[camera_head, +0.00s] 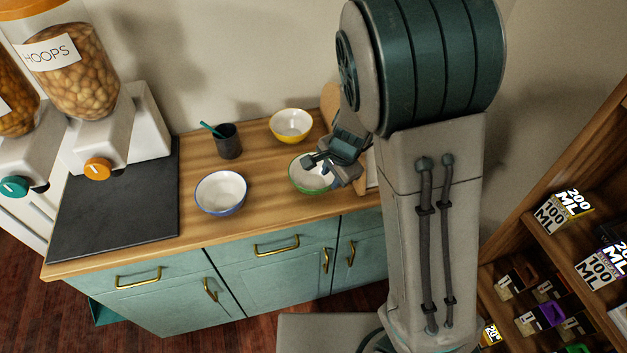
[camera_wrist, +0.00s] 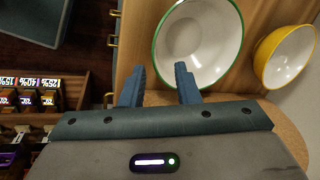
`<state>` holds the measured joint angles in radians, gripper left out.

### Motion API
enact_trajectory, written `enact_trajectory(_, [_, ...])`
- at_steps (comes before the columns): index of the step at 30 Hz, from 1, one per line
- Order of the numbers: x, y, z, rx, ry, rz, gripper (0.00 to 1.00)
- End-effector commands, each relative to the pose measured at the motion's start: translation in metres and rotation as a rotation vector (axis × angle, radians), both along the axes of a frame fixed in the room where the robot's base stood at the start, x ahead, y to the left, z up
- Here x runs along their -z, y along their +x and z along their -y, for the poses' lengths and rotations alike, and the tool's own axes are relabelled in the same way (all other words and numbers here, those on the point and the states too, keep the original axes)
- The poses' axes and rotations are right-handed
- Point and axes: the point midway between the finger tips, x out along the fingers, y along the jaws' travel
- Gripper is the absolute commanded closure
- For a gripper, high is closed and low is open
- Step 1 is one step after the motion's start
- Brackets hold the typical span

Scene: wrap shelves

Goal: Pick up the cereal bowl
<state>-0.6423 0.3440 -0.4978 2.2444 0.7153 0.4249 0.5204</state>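Three bowls stand on the wooden counter: a white one with a blue rim (camera_head: 221,193), a yellow one (camera_head: 291,125) and a white one with a green rim (camera_head: 305,176). The frames do not single out one as the cereal bowl. My gripper (camera_head: 318,165) is at the green-rimmed bowl and hides part of it. In the wrist view my gripper (camera_wrist: 160,74) is open, with nothing gripped. The green-rimmed bowl (camera_wrist: 205,40) lies ahead; its near rim shows between the fingers, the right finger overlapping the inside. I cannot tell how deep the fingers reach. The yellow bowl (camera_wrist: 284,58) is at right.
Cereal dispensers (camera_head: 130,130) and a dark mat (camera_head: 120,205) are at left. A shelf unit (camera_head: 545,240) with labelled goods is at right. Counter between mat and cup is clear.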

Motion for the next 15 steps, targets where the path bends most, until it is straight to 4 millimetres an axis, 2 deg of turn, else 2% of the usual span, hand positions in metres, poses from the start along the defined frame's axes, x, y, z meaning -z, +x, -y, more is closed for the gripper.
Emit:
enact_trajectory(5, [0.014, 0.002, -0.001, 0.001, -0.001, -0.002, 0.71])
enact_trajectory(12, [0.047, 0.008, -0.006, 0.001, -0.002, -0.001, 0.71])
enact_trajectory(15, [0.052, 0.009, -0.007, 0.0, 0.0, 0.0, 0.71])
